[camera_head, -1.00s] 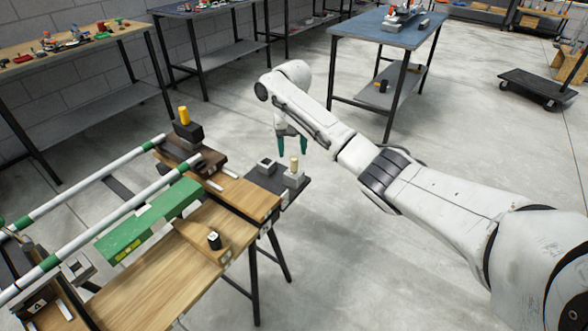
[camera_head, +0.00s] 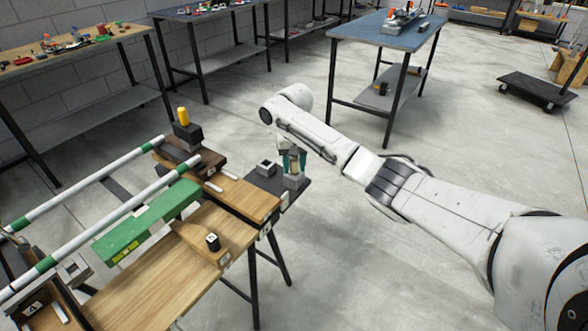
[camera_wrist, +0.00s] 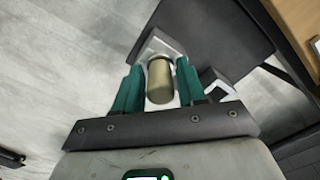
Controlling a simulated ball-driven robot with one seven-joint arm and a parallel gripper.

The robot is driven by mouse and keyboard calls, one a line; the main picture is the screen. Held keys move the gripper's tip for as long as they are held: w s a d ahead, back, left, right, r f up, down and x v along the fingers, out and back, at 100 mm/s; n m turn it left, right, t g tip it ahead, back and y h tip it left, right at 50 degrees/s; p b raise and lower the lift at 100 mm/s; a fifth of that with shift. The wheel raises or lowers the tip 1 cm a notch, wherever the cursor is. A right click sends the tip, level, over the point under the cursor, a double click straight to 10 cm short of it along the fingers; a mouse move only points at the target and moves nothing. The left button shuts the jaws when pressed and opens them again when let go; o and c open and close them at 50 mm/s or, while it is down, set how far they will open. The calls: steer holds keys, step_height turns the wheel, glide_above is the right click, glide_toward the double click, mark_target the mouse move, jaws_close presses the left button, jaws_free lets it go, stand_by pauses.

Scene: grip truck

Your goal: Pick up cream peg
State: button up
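The cream peg (camera_wrist: 160,84) stands in a light grey block at the corner of the dark side shelf. In the wrist view it is between the two green fingers of my gripper (camera_wrist: 160,90), with a gap showing on each side. In the head view my gripper (camera_head: 291,165) is down at the peg, and its fingers mostly hide the peg. The grey block (camera_head: 293,181) sits just below the fingertips. My gripper is open around the peg and does not visibly touch it.
A second grey block (camera_head: 265,168) with a dark opening stands close by on the dark shelf (camera_head: 258,181). A yellow peg (camera_head: 183,116) stands in a black block further left.

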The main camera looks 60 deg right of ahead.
jaws_close()
stand_by(0.3)
step_height(320, 180, up, 10)
steer(key=shift+r+p, duration=0.1)
steer(key=shift+p, duration=1)
step_height(320, 180, up, 7)
steer(key=p, duration=0.8)
steer(key=shift+r, duration=0.2)
